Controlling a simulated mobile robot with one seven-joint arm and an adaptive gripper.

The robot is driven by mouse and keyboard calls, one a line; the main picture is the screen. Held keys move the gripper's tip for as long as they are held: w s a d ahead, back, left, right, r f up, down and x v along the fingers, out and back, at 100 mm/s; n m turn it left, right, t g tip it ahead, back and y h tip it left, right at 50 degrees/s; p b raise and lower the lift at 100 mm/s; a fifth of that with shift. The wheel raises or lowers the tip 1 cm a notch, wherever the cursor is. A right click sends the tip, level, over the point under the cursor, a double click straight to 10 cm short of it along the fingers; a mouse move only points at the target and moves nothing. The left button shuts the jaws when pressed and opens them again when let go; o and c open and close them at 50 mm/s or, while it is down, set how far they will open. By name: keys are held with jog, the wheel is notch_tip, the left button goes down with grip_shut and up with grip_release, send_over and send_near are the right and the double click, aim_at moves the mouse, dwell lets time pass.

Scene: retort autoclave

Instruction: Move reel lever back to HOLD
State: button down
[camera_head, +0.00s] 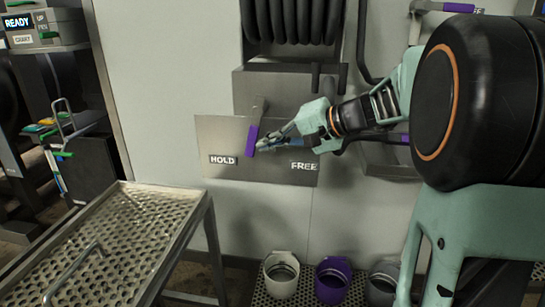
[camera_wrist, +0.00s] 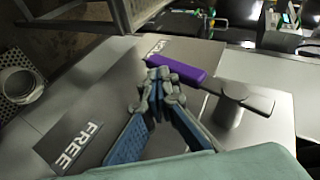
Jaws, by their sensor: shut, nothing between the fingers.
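The reel lever has a purple grip (camera_head: 252,141) on a grey arm and hangs in front of a metal plate (camera_head: 215,130). It points down, slightly left, with its end near the HOLD label (camera_head: 223,160). The FREE label (camera_head: 303,167) is at the plate's lower right. My gripper (camera_head: 268,148) is shut and empty, its fingertips close against the right side of the purple grip. In the wrist view the fingertips (camera_wrist: 160,72) meet at the purple grip (camera_wrist: 176,67), with the grey pivot (camera_wrist: 238,98) to the right. Whether they touch it is unclear.
A coiled black hose (camera_head: 295,20) hangs above the plate. A perforated metal table (camera_head: 130,235) stands at the lower left. White (camera_head: 281,275) and purple (camera_head: 332,280) cups sit below. A second purple-gripped lever is partly hidden behind my arm.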

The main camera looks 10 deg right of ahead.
aim_at(254, 144)
jog(key=shift+w+a+f+b, duration=0.1)
jog(key=shift+w+a+b, duration=0.25)
jog(key=shift+a, duration=0.35)
jog(key=shift+w+a+f+b, duration=0.1)
jog(key=shift+a+b, duration=0.35)
jog(key=shift+a, duration=0.25)
